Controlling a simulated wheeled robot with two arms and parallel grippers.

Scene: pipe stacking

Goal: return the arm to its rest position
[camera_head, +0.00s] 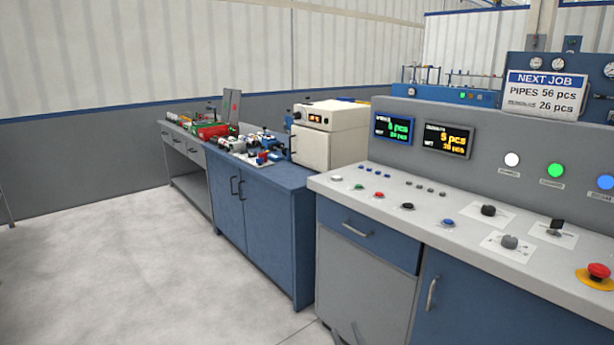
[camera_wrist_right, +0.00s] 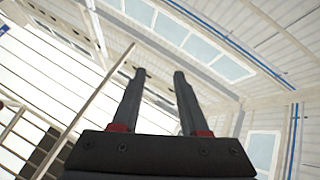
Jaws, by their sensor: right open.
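My right gripper (camera_wrist_right: 160,74) shows in the right wrist view, with two dark fingers that have red marks at their bases. The fingers stand apart with nothing between them. Behind them are only the hall's roof and upper walls, so the gripper points upward, away from the benches. I cannot make out either gripper clearly in the head view. My left gripper does not show in either view. No pipe can be made out in these frames.
A grey control console (camera_head: 335,182) with buttons and displays fills the right. A blue cabinet (camera_head: 268,225) adjoins it, with a cream box-shaped device (camera_head: 312,148) at its back. A bench with small parts (camera_head: 183,147) stands farther back. The floor (camera_head: 120,260) at left is clear.

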